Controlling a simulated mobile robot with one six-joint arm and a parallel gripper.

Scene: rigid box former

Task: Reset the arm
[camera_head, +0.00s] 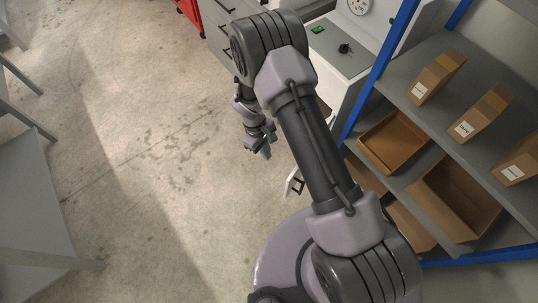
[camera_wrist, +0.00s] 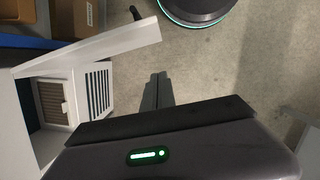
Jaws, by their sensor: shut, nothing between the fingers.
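My arm reaches up and across the middle of the head view, then bends down at its far end. My gripper (camera_head: 266,150) hangs over bare concrete floor, left of a white machine (camera_head: 345,65). In the wrist view my gripper (camera_wrist: 158,84) shows its two dark fingers pressed together, with nothing between them. The fingers point at the floor, apart from the white door panel beside them.
A white door (camera_wrist: 105,46) with a black handle (camera_wrist: 135,13) stands open, showing vents inside the machine. A blue-post shelf (camera_head: 415,130) with cardboard boxes (camera_head: 436,76) and open trays (camera_head: 395,140) is at right. A grey table (camera_head: 32,215) is at left; floor between is clear.

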